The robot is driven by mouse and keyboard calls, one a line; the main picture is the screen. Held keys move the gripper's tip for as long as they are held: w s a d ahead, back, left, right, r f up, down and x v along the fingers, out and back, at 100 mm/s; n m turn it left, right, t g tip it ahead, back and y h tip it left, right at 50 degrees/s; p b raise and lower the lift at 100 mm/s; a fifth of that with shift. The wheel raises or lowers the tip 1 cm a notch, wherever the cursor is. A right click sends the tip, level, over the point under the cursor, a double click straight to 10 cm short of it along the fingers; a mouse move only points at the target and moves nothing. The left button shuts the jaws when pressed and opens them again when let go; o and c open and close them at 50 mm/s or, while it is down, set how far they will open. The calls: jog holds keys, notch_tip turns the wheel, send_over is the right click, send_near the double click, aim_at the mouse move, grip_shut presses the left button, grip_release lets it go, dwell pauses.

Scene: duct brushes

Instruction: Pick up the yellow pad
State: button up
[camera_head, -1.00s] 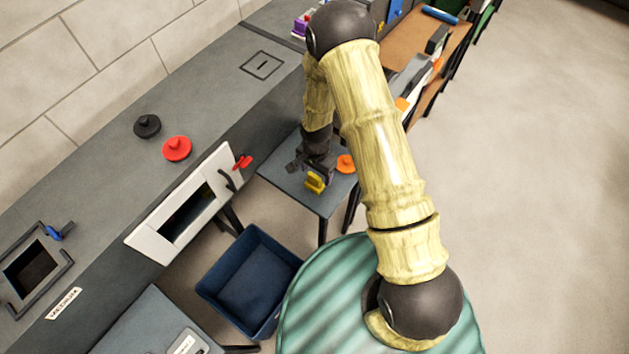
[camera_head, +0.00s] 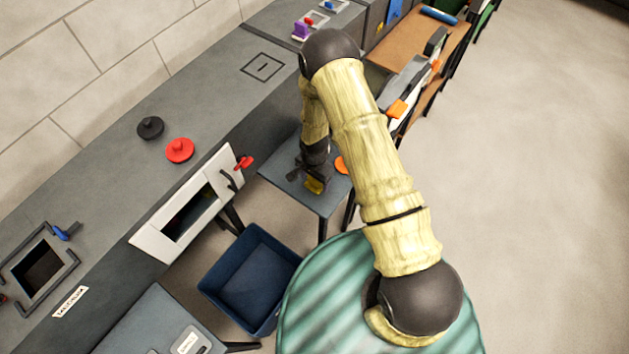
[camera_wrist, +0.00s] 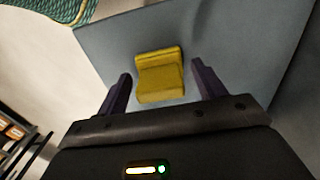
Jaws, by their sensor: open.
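The yellow pad (camera_head: 314,185) rests on a small grey table (camera_head: 325,205) and is partly covered by my gripper in the head view. In the wrist view the yellow pad (camera_wrist: 160,74) is a block with a raised part, lying between and slightly beyond my fingertips. My gripper (camera_wrist: 160,80) is open, with one dark purple finger to each side of the pad. Gaps show between the pad and both fingers. In the head view my gripper (camera_head: 312,178) hangs over the table, pointing down.
An orange round piece (camera_head: 342,165) lies on the same small table, right of my gripper. A blue bin (camera_head: 250,280) stands below and left of the table. A long grey counter (camera_head: 110,190) holds a black knob (camera_head: 150,128) and a red knob (camera_head: 179,150).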

dwell(0.4)
jog(key=c, duration=0.9)
jog(key=shift+r, duration=0.1)
notch_tip(320, 180, up, 10)
jog(key=shift+f+b, duration=0.1)
jog(key=shift+b, duration=1.05)
jog(key=shift+o, duration=1.3)
jog(key=shift+c, duration=0.9)
